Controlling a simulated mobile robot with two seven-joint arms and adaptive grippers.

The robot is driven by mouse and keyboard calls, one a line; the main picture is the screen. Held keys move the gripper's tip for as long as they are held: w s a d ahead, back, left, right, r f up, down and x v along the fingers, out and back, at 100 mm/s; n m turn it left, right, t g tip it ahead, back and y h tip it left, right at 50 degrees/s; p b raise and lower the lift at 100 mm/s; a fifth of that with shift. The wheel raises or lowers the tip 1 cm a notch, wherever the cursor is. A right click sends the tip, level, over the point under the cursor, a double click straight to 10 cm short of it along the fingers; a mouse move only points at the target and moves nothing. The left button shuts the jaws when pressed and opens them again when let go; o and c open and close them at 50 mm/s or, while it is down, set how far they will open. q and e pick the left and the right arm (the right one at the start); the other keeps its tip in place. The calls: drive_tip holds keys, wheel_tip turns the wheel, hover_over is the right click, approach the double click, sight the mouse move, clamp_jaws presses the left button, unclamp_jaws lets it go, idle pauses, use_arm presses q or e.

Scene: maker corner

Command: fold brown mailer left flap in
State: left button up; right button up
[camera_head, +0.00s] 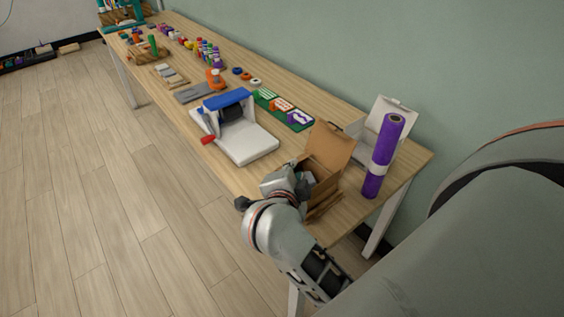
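The brown mailer (331,146) stands near the right end of the wooden table, its lid raised at the back. A brown flap (324,207) sticks out low at its near side. Something grey shows inside the box. My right gripper (302,187) is at the left side of the mailer, pointing toward it. The gripper and wrist hide the left side of the box, so I cannot see the left flap clearly or tell whether it is touched. The fingers are too small and covered to read. My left gripper is not in view.
A purple roll (383,156) stands upright right of the mailer, before an open white box (392,108). A white machine with a blue top (236,126) is to the left. Green mat (299,123) with colored pieces lies behind. Small items line the table's far end.

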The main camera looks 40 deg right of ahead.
sight(299, 161)
drive_tip(key=b+x, duration=0.1)
drive_tip(key=x, duration=0.6)
drive_tip(key=shift+d+r, duration=0.1)
drive_tip(key=shift+d, duration=0.05)
clamp_jaws()
